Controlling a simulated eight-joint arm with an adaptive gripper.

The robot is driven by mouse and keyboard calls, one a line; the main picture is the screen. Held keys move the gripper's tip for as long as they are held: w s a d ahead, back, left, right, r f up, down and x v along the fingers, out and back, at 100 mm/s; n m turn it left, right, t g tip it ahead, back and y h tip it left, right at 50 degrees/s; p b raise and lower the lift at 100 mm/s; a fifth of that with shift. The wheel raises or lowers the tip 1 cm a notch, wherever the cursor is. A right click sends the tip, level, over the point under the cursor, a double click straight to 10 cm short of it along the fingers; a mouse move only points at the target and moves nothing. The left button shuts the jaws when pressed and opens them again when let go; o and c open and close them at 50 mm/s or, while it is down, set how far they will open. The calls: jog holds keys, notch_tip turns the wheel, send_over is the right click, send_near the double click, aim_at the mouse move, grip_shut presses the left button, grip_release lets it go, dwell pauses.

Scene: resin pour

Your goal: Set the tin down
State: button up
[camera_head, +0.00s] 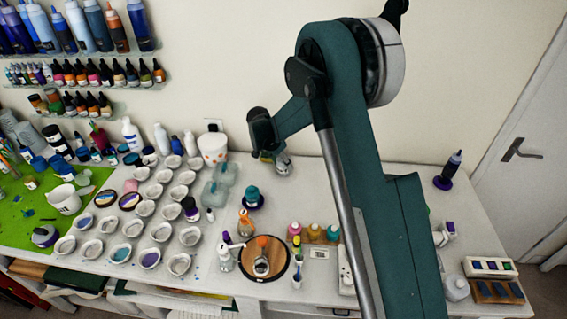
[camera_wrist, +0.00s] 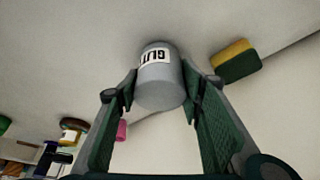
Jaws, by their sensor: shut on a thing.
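The tin (camera_wrist: 160,92) is a grey cylinder with a white label reading "GLIT", upside down in the wrist view. My gripper (camera_wrist: 172,84) is shut on it, one green-padded finger on each side. A pale surface lies behind the tin; I cannot tell whether the tin touches it. In the head view my arm covers part of the bench (camera_head: 408,270), and I cannot make out the tin there with certainty.
A yellow and green sponge (camera_wrist: 236,62) lies near the tin in the wrist view. Several white cups (camera_head: 162,232) crowd the left. A colour tray (camera_head: 489,267) lies at the right.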

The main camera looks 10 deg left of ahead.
jog(key=shift+f, duration=0.2)
jog(key=o, duration=0.9)
jog(key=shift+r, duration=0.1)
jog(key=shift+r, duration=0.1)
jog(key=v, duration=1.2)
